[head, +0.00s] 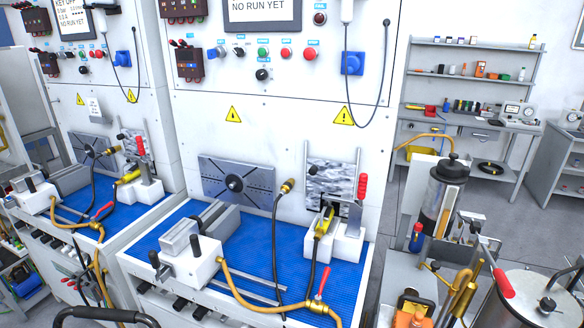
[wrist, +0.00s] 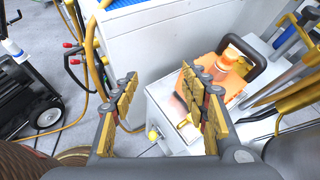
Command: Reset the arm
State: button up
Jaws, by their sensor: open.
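My gripper (wrist: 160,80) shows in the wrist view with its two yellow-padded fingers spread apart. Nothing is between the fingers. Beyond the fingers, an orange object (wrist: 232,75) with a black handle sits on a white box-like surface (wrist: 165,104). The right finger overlaps part of this view, and I cannot tell its distance from the object. I cannot make out my gripper in the head view. The orange object seems to show at the bottom of the head view (head: 416,302).
A test bench with a blue mat (head: 250,253) and a yellow-handled tool (head: 324,222) fills the middle. Yellow hoses (wrist: 92,60) and a black wheeled cart (wrist: 30,105) lie left in the wrist view.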

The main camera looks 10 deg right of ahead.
jog(key=s+a+r+n+g, duration=0.4)
jog(key=a+n+g, duration=0.15)
jog(key=n, duration=0.35)
jog(key=s+a+r+n+g, duration=0.4)
jog(key=a+r+n, duration=0.15)
jog(key=n, duration=0.35)
jog(key=w+a+r+n+t+h, duration=0.1)
jog(key=a+r+n+t+h, duration=0.3)
jog(key=a+r+n, duration=0.7)
notch_tip(320, 180, up, 4)
jog(key=shift+a+r+n, duration=0.2)
jog(key=shift+n, duration=0.4)
